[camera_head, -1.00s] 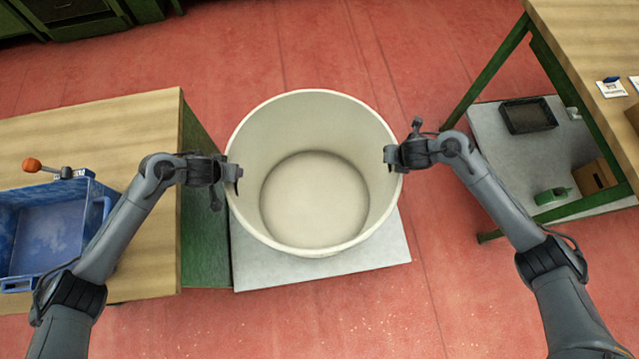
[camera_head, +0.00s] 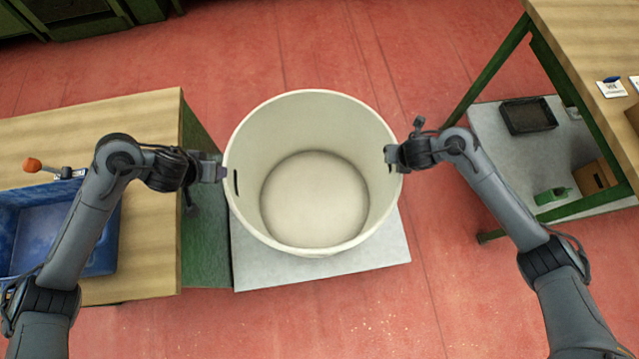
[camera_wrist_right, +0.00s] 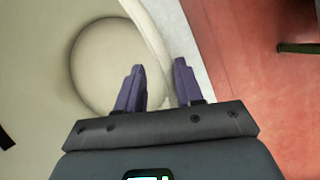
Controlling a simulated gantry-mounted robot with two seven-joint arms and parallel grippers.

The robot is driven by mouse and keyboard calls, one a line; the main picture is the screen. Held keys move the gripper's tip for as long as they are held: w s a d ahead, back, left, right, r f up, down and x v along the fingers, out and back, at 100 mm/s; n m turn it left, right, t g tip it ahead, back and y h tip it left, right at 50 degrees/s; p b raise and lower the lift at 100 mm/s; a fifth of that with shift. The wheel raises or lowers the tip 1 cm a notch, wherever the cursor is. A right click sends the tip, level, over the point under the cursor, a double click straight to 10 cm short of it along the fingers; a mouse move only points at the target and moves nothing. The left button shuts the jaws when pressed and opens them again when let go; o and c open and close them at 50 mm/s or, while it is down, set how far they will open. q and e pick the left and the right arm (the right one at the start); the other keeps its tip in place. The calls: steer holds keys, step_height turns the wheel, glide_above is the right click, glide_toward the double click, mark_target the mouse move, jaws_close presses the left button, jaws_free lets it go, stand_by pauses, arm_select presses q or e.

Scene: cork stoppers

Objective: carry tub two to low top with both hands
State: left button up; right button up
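The large cream tub (camera_head: 315,245), round and empty inside, stands upright on the low grey top (camera_head: 390,258). A dark handle slot (camera_head: 236,182) shows in its left wall. My left gripper (camera_head: 222,173) is just outside that wall, off the slot, holding nothing; its fingers look open. My right gripper (camera_head: 391,158) is at the right wall. In the right wrist view its two fingers (camera_wrist_right: 160,88) are spread, one over the tub's inside and one outside, with the wall between them. The tub's inside also shows in that view (camera_wrist_right: 105,65).
A wooden table (camera_head: 150,240) with a blue crate (camera_head: 100,262) and an orange-knobbed item (camera_head: 32,165) is at left. At right a wooden bench (camera_head: 575,40) stands over a grey shelf (camera_head: 500,170) with a black tray (camera_head: 527,116). Red floor is clear beyond the tub.

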steer(key=v, duration=1)
steer(key=shift+r, duration=0.2)
